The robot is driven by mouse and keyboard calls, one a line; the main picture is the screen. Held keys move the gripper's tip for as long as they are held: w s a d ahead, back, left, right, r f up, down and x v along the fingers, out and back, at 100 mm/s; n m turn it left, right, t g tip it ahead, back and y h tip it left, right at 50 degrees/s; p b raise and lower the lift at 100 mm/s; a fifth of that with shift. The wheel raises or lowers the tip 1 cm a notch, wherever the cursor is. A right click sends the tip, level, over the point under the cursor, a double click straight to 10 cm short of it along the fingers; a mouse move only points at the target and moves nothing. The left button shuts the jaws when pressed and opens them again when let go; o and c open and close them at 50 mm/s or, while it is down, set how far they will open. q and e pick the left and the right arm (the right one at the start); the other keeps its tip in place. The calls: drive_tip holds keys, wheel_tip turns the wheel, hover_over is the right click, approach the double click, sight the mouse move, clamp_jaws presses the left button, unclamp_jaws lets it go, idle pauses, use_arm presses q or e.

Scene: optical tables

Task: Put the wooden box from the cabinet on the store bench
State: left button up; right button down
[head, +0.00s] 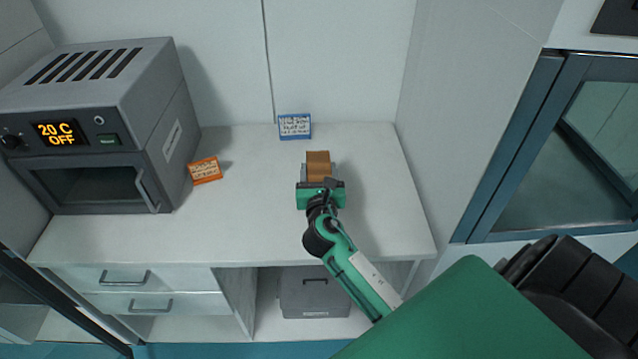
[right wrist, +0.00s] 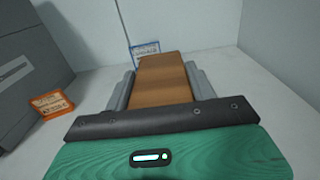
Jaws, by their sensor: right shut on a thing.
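The wooden box (head: 318,163) is a small brown block over the white bench top (head: 250,205), right of the bench's middle. My right gripper (head: 318,175) reaches in from the front and is shut on it. In the right wrist view the box (right wrist: 168,80) lies between the two grey fingers (right wrist: 160,88), one on each side. I cannot tell whether the box touches the bench top or is just above it. My left gripper does not show.
A grey oven (head: 100,125) reading "20 C OFF" stands at the left. A blue-framed card (head: 295,126) stands behind the box and an orange card (head: 205,170) by the oven. A side wall (head: 440,130) closes the right.

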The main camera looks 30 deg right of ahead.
drive_tip(key=shift+f, duration=1.85)
drive_tip(key=shift+f+b, duration=0.2)
drive_tip(key=shift+b, duration=0.15)
drive_tip(key=shift+c, duration=2.4)
unclamp_jaws()
drive_tip(key=shift+r, duration=0.15)
drive_tip(key=b+v, duration=0.2)
drive_tip(key=v, duration=1)
